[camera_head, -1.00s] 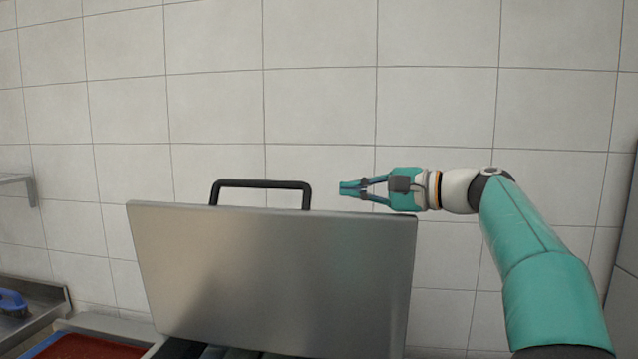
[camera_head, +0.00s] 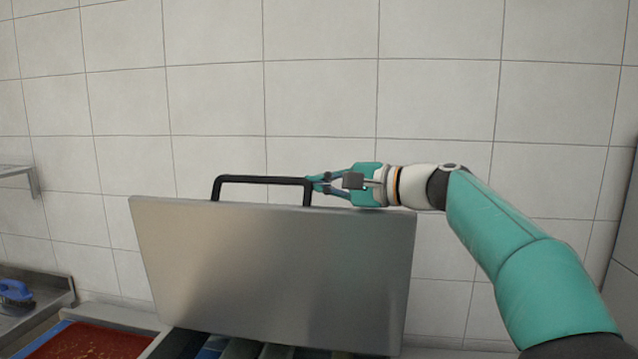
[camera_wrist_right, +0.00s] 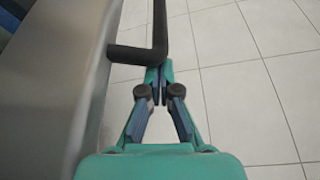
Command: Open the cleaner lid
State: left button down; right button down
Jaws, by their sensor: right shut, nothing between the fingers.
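The cleaner lid (camera_head: 275,270) is a large flat steel panel standing steeply raised in the head view. Its black bar handle (camera_head: 262,180) sticks up from the top edge. My right gripper (camera_head: 312,184) is shut and empty, with its fingertips at the right end of the handle. In the right wrist view the closed fingertips (camera_wrist_right: 159,68) are beside the corner of the black handle (camera_wrist_right: 135,53); whether they touch cannot be told. The lid's steel face (camera_wrist_right: 60,90) is on the left there. My left gripper is not in view.
A tiled wall (camera_head: 440,100) stands behind the lid. At the lower left are a red surface (camera_head: 95,342), a blue brush (camera_head: 14,291) on a steel counter, and a wall shelf (camera_head: 18,172). Dark strips (camera_head: 235,349) lie below the lid. Space above the lid is clear.

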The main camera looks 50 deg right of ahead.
jog(key=s+a+n+b, duration=0.1)
jog(key=s+a+b, duration=0.1)
jog(key=a+b, duration=0.3)
jog(key=shift+s+a+f, duration=0.2)
jog(key=shift+s+f, duration=0.1)
jog(key=shift+f, duration=0.05)
jog(key=shift+s, duration=0.15)
